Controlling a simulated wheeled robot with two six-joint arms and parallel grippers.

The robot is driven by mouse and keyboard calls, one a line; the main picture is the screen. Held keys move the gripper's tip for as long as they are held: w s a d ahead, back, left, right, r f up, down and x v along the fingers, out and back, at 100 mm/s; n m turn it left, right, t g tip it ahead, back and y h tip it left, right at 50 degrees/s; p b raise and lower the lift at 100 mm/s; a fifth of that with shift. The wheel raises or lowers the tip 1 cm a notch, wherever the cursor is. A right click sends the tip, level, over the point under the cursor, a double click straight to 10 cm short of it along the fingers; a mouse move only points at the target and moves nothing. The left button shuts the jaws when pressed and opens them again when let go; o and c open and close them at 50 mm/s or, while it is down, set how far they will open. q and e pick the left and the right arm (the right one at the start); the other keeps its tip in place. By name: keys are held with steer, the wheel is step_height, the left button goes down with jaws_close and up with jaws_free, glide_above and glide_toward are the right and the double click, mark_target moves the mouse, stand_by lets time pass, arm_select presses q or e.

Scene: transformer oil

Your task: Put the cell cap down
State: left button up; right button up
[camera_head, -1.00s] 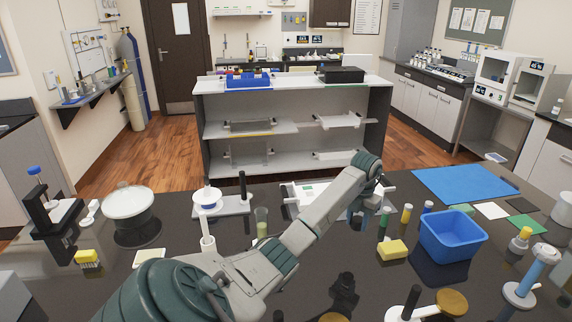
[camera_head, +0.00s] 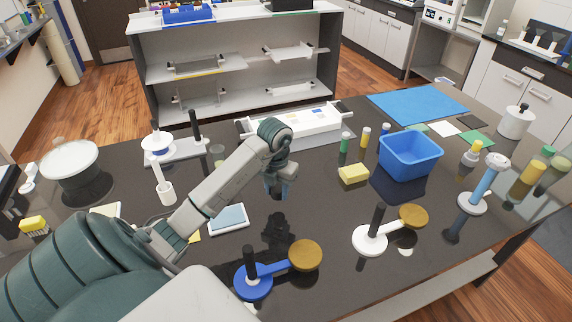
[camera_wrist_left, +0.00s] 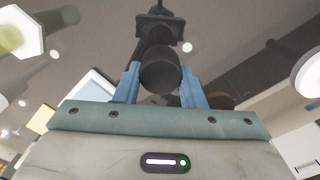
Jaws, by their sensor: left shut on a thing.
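My left gripper (camera_head: 279,194) points down over the black table, left of the yellow sponge. In the left wrist view its blue fingers (camera_wrist_left: 163,92) are shut on a dark, round-ended piece (camera_wrist_left: 160,70), which I take to be the cell cap. In the head view this piece is too dark and small to make out, and I cannot tell whether it touches the table. The dark shape below the gripper is its reflection in the glossy top. My right gripper is not in view.
A blue-based stand with a gold disc (camera_head: 306,255) and a white-based one (camera_head: 370,239) stand in front. The sponge (camera_head: 354,174) and blue bin (camera_head: 410,156) are to the right. A white tray (camera_head: 310,128) lies behind. Bare black table surrounds the gripper.

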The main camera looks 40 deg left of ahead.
arm_select(q)
steer(key=shift+s+d+r, duration=0.2)
steer(key=shift+s+d, duration=0.25)
steer(key=shift+s, duration=0.15)
steer(key=w+a+b, duration=0.2)
steer(key=w, duration=0.1)
steer(key=w+a+f+b, duration=0.1)
steer(key=w+a+b, duration=0.1)
steer(key=w+a, duration=0.1)
steer(key=w+a+b, duration=0.2)
steer(key=w+a, duration=0.1)
steer(key=w, duration=0.2)
steer(key=shift+w+f, duration=0.25)
steer(key=shift+f, duration=0.1)
steer(key=shift+w+a+b, duration=0.3)
steer(key=shift+w+b, duration=0.05)
steer(key=shift+w+a, duration=0.15)
step_height(320, 180, down, 2)
steer(key=shift+f+b, duration=0.1)
steer(key=shift+b, duration=1.15)
steer(key=shift+f, duration=0.6)
